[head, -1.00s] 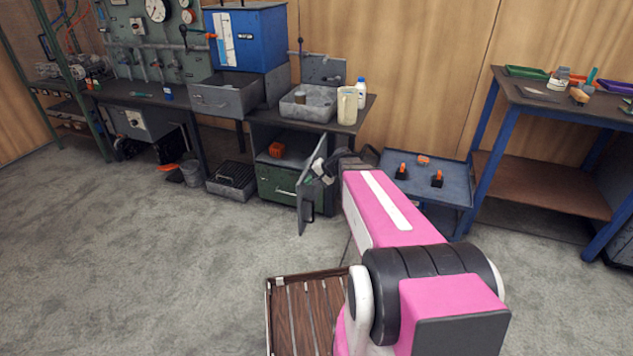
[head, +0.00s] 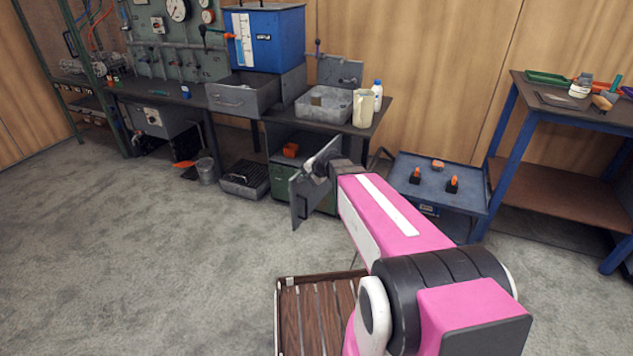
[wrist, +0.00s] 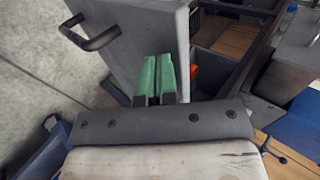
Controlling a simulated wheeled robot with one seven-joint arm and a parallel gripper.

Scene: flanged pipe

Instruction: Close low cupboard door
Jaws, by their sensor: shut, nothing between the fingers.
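The low cupboard door (head: 312,185) is a grey panel under the bench, standing partly open and swung out from the cupboard (head: 283,186). In the wrist view the door (wrist: 145,35) fills the upper left, with a black bar handle (wrist: 92,32) on its face. My gripper (head: 322,158) is at the door's upper part in the head view. In the wrist view its green fingers (wrist: 155,75) are together and empty, overlapping the panel near its edge. I cannot tell whether they touch it.
A low blue trolley (head: 405,168) with small orange-topped items stands right of the cupboard. A blue-legged table (head: 500,140) is farther right. A dark crate (head: 245,180) and a bucket (head: 207,170) stand left. The carpet (head: 150,250) in front is clear.

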